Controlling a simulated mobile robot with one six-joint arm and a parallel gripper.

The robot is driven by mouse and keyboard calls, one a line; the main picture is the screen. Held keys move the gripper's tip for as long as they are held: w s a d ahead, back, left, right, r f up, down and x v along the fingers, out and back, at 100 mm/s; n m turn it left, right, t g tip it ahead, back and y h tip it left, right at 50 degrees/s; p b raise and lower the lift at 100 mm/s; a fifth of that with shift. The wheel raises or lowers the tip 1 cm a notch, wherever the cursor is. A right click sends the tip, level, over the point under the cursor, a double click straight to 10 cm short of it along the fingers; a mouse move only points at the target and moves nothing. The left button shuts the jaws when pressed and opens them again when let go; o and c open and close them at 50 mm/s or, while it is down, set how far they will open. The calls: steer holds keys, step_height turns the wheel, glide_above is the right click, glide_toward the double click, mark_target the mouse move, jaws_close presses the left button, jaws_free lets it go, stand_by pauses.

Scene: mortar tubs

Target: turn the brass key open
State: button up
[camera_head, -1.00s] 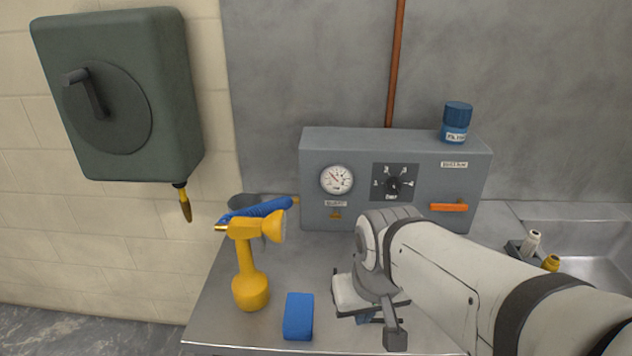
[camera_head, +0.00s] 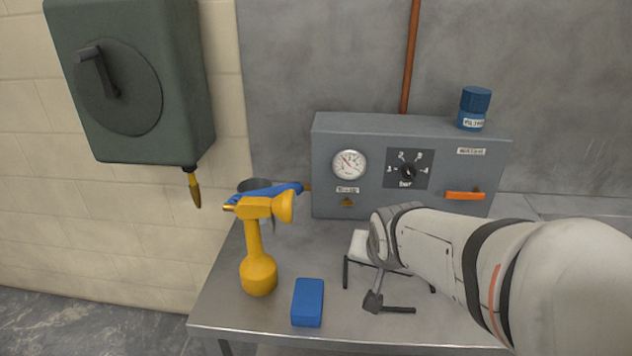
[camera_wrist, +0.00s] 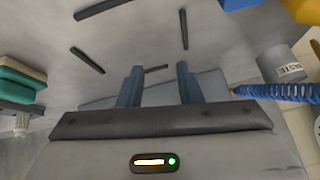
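A small brass key (camera_head: 347,203) sits low on the front of the grey control box (camera_head: 330,135), under the round gauge (camera_head: 348,164) and a small label. Its exact angle is too small to read. My gripper hangs over the bench in front of the box, right of and nearer than the key, and apart from it. The key is not recognisable in the wrist view.
A yellow spray bottle (camera_head: 256,250) and blue block (camera_head: 308,302) stand left of my gripper. A blue coiled hose (camera_head: 265,193) lies near the key's left. The box also has a dial (camera_head: 408,172) and orange handle (camera_head: 464,196). Dark bars (camera_head: 398,310) lie on the bench.

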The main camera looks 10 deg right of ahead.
mark_target(348, 205)
steer(key=w+d+f+m+t+b, duration=0.1)
steer(key=w, duration=0.2)
steer(key=w+f+m+t+b, duration=0.1)
steer(key=w+m+t+b, duration=0.1)
steer(key=w, duration=0.1)
steer(key=w+d+f+m+t+b, duration=0.1)
steer(key=w+f+m, duration=0.1)
steer(key=w, duration=0.2)
steer(key=shift+d+t, duration=0.35)
steer(key=shift+t, duration=0.05)
steer(key=w+m+t+b, duration=0.1)
steer(key=w+b, duration=0.1)
steer(key=w+f+m+t+y+b, duration=0.1)
steer(key=w+m+t, duration=0.1)
steer(key=w+f+m+t+y+b, duration=0.1)
steer(key=w+m+t+b, duration=0.1)
steer(key=shift+w+b, duration=0.2)
steer(key=shift+b, duration=0.15)
steer(key=shift+w+a+r+m+t+y+b, duration=0.1)
steer(key=shift+w+m+t+y+b, duration=0.15)
steer(key=shift+m+t+y, duration=0.2)
steer(key=shift+w+a+m+t+y+b, duration=0.15)
steer(key=shift+m+t+y+b, duration=0.15)
steer(key=shift+y, duration=0.25)
steer(key=shift+w+r, duration=0.1)
steer(key=shift+w, duration=0.2)
steer(key=w, duration=0.4)
steer(key=w+a, duration=0.1)
steer(key=w, duration=0.2)
jaws_close()
